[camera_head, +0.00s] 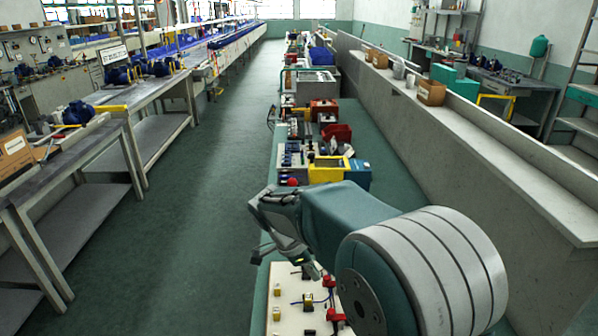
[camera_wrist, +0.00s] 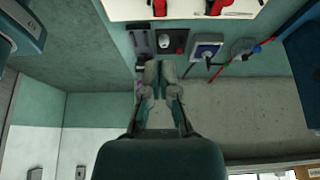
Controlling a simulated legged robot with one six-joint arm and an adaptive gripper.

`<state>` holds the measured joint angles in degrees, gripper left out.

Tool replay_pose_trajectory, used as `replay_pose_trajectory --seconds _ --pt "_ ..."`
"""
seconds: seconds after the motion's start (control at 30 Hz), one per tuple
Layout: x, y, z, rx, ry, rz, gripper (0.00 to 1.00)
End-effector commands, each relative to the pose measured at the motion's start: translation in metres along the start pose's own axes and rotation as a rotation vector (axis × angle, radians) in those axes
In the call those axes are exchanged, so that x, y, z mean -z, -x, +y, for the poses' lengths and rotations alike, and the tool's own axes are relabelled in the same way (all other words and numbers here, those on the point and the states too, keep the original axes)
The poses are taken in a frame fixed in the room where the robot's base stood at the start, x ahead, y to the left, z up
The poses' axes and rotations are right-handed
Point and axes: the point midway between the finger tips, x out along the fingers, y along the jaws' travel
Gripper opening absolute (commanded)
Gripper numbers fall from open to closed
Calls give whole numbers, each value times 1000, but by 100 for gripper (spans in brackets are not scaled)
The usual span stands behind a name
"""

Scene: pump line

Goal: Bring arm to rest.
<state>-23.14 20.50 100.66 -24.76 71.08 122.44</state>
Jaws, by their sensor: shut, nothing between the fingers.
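My arm (camera_head: 350,215) reaches out from the lower right of the head view over the green bench, bent at its joints. Its far end hangs above the front part of the bench, partly hidden by its own links. In the wrist view my gripper (camera_wrist: 159,74) has its two fingers close together. They hold nothing. The finger ends show against the green bench, close to small items in the picture; the distance between them is hard to judge.
A white panel (camera_head: 291,318) with red and yellow parts lies below my arm. A yellow-framed box (camera_head: 327,170) and a red bin (camera_head: 336,132) stand farther along the bench. A low wall (camera_head: 470,150) runs at right. The floor aisle (camera_head: 215,160) at left is clear.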

Motion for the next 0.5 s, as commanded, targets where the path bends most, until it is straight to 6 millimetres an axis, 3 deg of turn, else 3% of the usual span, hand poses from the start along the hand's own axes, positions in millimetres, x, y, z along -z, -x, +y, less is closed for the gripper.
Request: replay_pose_trajectory --seconds 0.17,0.5 --pt "34 19 24 42 168 -77 0" --pt "98 43 97 241 628 -194 0"
